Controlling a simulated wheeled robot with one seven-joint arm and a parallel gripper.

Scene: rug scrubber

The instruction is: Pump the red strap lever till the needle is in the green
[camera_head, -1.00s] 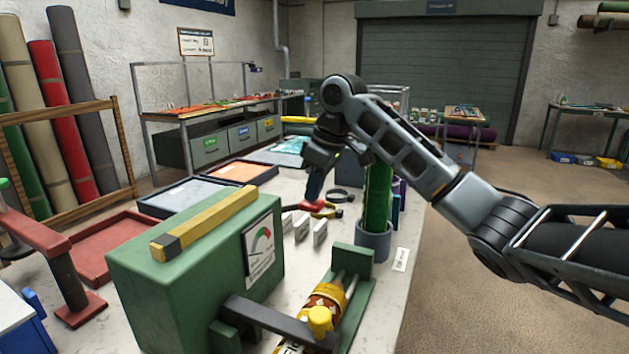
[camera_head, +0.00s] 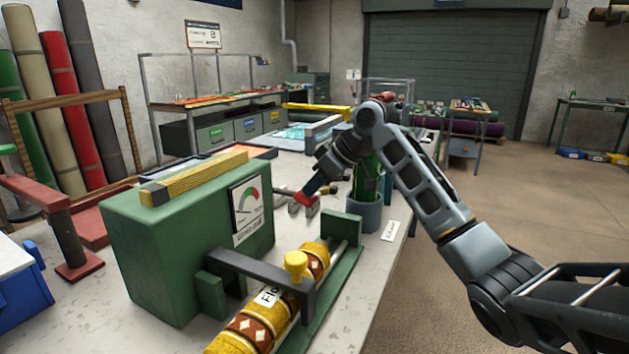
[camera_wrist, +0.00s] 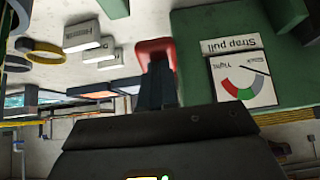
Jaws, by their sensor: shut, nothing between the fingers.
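A patterned roll (camera_head: 258,325) lies under a dark bar (camera_head: 262,270) before the box.
A yellow bar (camera_head: 195,178) lies on top of the box. A green cylinder in a grey holder (camera_head: 365,213) stands behind my gripper. A red post stand (camera_head: 68,240) is at the left. Small white blocks (camera_wrist: 82,36) lie on the bench.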

